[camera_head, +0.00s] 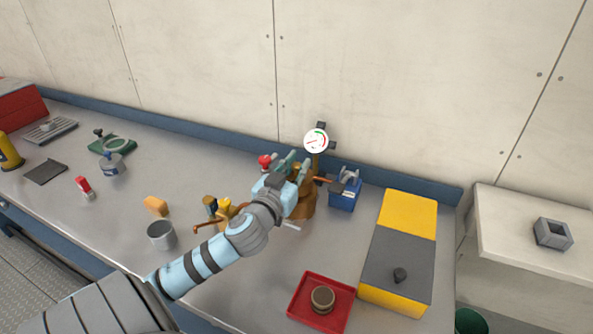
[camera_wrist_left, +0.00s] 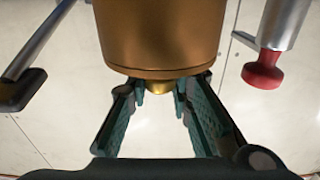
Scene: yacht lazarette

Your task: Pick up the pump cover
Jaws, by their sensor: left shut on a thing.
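My left gripper (camera_head: 287,168) is at the bronze pump (camera_head: 302,205) near the back of the bench. In the left wrist view, the gripper (camera_wrist_left: 170,100) is shut on a small brass knob (camera_wrist_left: 174,86) at the end of a wide bronze cylinder (camera_wrist_left: 160,35). I take this knobbed part to be the pump cover; its seam with the pump body is not visible. In the head view my fingers and wrist hide most of it. I cannot tell whether it is lifted off the pump. My right gripper is not in view.
A pressure gauge (camera_head: 316,140) and a red knob (camera_head: 265,161) stand close beside the gripper. A blue box (camera_head: 343,195) is just right of the pump. A red tray (camera_head: 297,307) holds a round brown piece (camera_head: 322,298). A yellow and grey case (camera_head: 408,210) stands at right.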

